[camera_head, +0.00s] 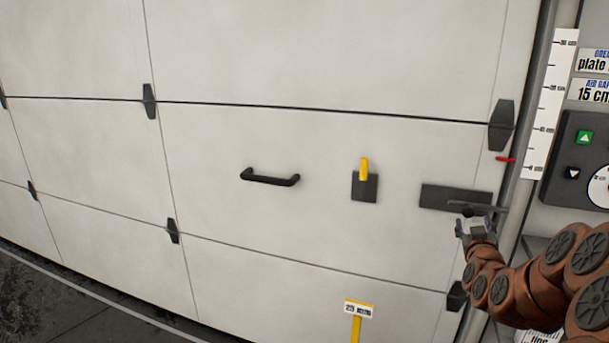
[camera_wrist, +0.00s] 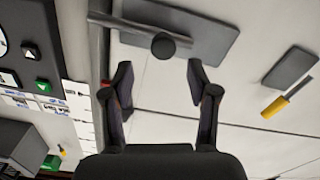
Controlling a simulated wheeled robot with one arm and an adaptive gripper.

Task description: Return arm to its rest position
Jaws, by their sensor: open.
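My gripper (camera_head: 474,226) is at the lower right of the head view, in front of the white sectional door (camera_head: 270,60). Its two fingers are spread with nothing between them; the wrist view shows the open fingers (camera_wrist: 160,85) too. A dark plate (camera_head: 440,195) with a bar and round knob lies just beyond the fingertips; the knob (camera_wrist: 163,46) shows ahead of the gap in the wrist view. The gripper appears apart from the knob. My brown arm reaches in from the lower right corner.
A yellow lever on a dark plate (camera_head: 364,188) and a black handle (camera_head: 270,177) are on the door. A control panel with a green up button (camera_head: 585,137) and a white ruler (camera_head: 551,105) stand at right. A yellow post sign (camera_head: 358,309) stands low in front.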

